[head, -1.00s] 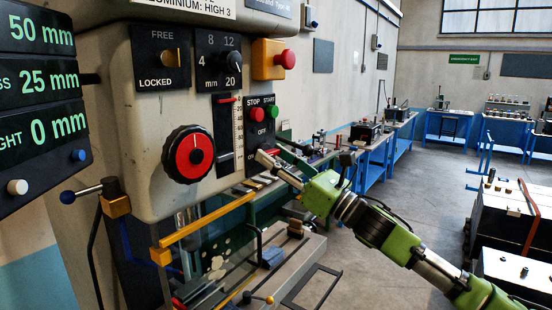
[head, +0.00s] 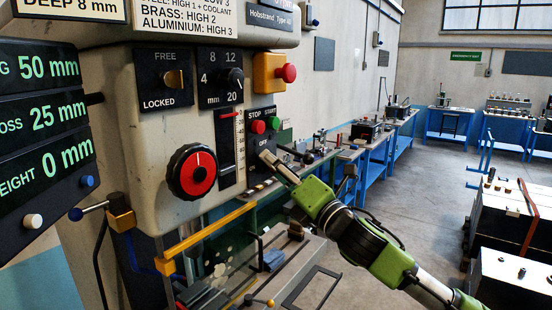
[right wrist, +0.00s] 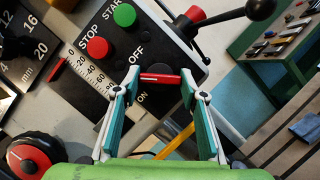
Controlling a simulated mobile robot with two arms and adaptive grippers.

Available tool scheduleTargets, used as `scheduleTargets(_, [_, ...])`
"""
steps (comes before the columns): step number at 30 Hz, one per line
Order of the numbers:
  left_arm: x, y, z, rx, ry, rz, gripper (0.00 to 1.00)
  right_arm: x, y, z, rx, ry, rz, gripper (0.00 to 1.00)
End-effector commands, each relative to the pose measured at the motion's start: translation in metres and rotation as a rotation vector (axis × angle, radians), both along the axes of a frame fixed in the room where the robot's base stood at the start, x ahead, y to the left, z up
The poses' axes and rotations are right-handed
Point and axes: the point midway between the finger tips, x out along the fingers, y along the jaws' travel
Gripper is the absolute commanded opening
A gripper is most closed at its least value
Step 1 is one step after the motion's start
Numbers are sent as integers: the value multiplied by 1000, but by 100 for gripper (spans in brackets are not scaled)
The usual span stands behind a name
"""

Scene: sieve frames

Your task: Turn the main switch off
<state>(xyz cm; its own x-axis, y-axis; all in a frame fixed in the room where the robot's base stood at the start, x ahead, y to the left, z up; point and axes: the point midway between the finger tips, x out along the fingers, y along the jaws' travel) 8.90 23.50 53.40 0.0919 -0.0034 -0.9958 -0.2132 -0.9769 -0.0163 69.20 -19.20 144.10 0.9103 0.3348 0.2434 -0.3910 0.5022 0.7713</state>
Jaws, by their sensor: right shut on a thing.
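The main switch (right wrist: 160,78) is a red handle between an OFF label and an ON label on the black control panel (head: 262,130). In the right wrist view it lies crosswise between my fingertips. My right gripper (right wrist: 160,80) is shut on this handle. In the head view my right gripper (head: 268,158) reaches the lower part of the panel, just below the OFF label, and hides the handle. I cannot tell exactly which label the handle points at. My left gripper is not in view.
A red STOP button (head: 257,127) and green START button (head: 274,123) sit just above the switch. A red-black dial (head: 191,172) is to the left. A black ball lever (right wrist: 259,8) stands near the gripper. The machine table (head: 300,275) lies below.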

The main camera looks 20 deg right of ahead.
Motion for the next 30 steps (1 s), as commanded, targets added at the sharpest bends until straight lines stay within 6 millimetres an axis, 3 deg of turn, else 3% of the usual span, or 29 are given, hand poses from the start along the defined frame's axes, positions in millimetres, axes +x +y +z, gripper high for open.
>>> scheduleTargets(1, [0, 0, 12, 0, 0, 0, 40, 0, 1, 6, 37, 30, 1, 17])
scheduleTargets(9, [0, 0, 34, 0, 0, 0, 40, -1, 1, 6, 237, 184, 0, 17])
scheduleTargets(21, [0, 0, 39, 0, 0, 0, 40, -1, 1, 5, 467, 360, 1, 17])
scheduleTargets(30, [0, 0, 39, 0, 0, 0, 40, -1, 1, 5, 544, 421, 2, 17])
